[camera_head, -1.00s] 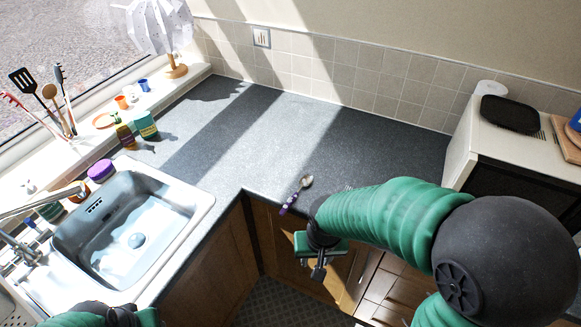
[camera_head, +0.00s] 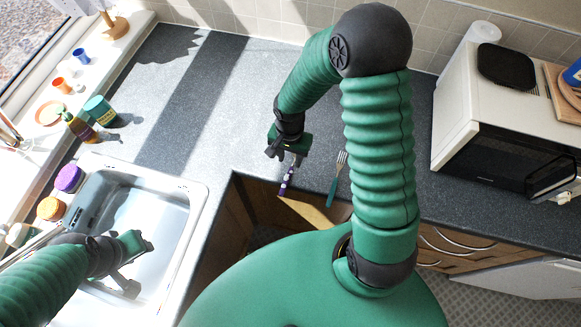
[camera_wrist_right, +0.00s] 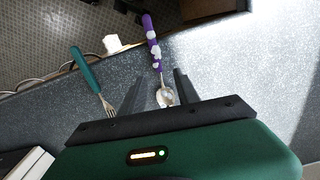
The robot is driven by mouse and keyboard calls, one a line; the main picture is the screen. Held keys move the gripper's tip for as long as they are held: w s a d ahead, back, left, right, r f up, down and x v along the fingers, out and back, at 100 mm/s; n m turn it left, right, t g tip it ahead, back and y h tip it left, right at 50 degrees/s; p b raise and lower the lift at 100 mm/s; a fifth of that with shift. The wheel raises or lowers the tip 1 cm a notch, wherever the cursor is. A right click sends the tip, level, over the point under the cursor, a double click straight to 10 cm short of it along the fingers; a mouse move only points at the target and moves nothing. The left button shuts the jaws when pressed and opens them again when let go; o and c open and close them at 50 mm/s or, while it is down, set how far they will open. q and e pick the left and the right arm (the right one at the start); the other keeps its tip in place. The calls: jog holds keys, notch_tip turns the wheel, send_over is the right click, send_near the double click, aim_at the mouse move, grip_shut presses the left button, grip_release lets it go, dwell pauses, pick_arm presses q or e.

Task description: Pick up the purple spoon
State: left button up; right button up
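The purple spoon (camera_head: 287,181) lies on the dark grey worktop near its front edge, its patterned handle pointing over the edge. In the head view its bowl is hidden by my right gripper (camera_head: 284,155), which is above it. In the right wrist view the spoon's purple handle (camera_wrist_right: 152,38) and shiny bowl are clear. The open right gripper (camera_wrist_right: 158,92) has one finger on each side of the bowl, with gaps, so nothing is gripped.
A green-handled fork (camera_head: 337,180) lies right of the spoon; it also shows in the right wrist view (camera_wrist_right: 92,76). The sink (camera_head: 165,215) is at left, with bottles and pots along the sill. A microwave (camera_head: 510,125) stands at right. The worktop behind is clear.

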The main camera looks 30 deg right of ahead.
aim_at(291, 169)
jog(key=f, duration=0.3)
jog(key=f+p, duration=0.1)
jog(key=f, duration=0.1)
jog(key=shift+s+d, duration=0.1)
jog(key=shift+s, duration=0.15)
jog(key=shift+f, duration=0.2)
jog(key=shift+w+f, duration=0.1)
jog(key=shift+f, duration=0.05)
jog(key=shift+w, duration=0.15)
jog(key=c, duration=0.4)
grip_shut()
